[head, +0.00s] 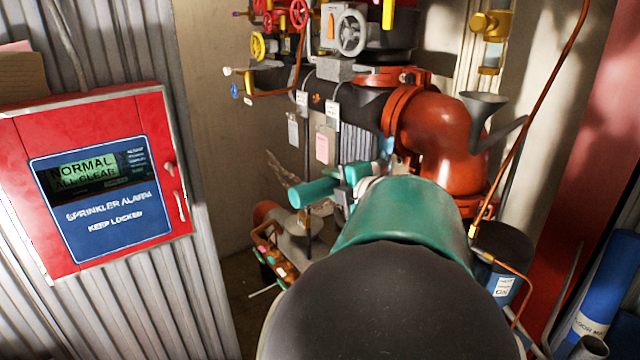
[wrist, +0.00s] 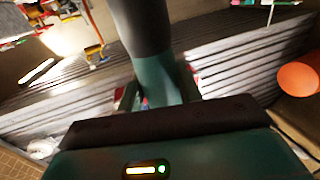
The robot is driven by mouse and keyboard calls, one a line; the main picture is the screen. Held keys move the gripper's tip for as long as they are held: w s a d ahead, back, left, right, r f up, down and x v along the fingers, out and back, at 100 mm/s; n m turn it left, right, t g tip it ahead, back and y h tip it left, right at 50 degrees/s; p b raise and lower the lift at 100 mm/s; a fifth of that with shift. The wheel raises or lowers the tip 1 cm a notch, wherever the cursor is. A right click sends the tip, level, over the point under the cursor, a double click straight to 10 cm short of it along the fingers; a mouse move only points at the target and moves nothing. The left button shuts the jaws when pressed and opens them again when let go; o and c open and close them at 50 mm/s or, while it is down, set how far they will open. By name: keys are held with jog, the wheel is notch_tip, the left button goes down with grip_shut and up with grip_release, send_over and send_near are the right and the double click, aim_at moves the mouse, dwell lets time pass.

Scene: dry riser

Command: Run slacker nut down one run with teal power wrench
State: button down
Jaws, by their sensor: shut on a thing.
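The teal power wrench (head: 312,194) shows in the head view left of the red pipe elbow, as a teal cylinder pointing left. My gripper (head: 352,185) is shut on it, mostly hidden behind my own arm. In the wrist view, a teal and black cylinder of the wrench (wrist: 155,70) stands between the two fingers of my gripper (wrist: 158,97). The red pipe elbow (head: 440,145) has an upper flange (head: 397,108) and a lower flange partly covered by my arm. I cannot make out the slacker nut or where the wrench's socket end points.
A red sprinkler alarm box (head: 90,275) hangs on the corrugated wall at left. Valve handwheels (head: 352,33) and hanging tags (head: 328,147) are above the wrench. A grey funnel (head: 484,115) stands right of the elbow. A copper tube (head: 525,100) crosses the right side. A blue cylinder (head: 610,285) stands at far right.

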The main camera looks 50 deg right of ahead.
jog(key=shift+a, duration=0.1)
jog(key=shift+s+d, duration=0.2)
jog(key=shift+d, duration=0.75)
jog(key=shift+s+d, duration=0.25)
jog(key=shift+d, duration=0.75)
jog(key=shift+s+d, duration=0.2)
jog(key=shift+d, duration=0.75)
jog(key=shift+s+d+r, duration=0.1)
jog(key=shift+s+d, duration=0.05)
jog(key=shift+d, duration=0.3)
jog(key=shift+s+d+r, duration=0.1)
jog(key=shift+s+d, duration=0.05)
jog(key=shift+d, duration=0.3)
dwell(0.7)
jog(key=shift+w+a+f, duration=0.1)
jog(key=shift+w+a, duration=0.15)
jog(key=shift+a, duration=0.8)
jog(key=shift+w+a, duration=0.3)
jog(key=shift+a, duration=0.7)
jog(key=shift+w+a+f, duration=0.1)
jog(key=shift+w+a, duration=0.15)
jog(key=shift+a, duration=0.8)
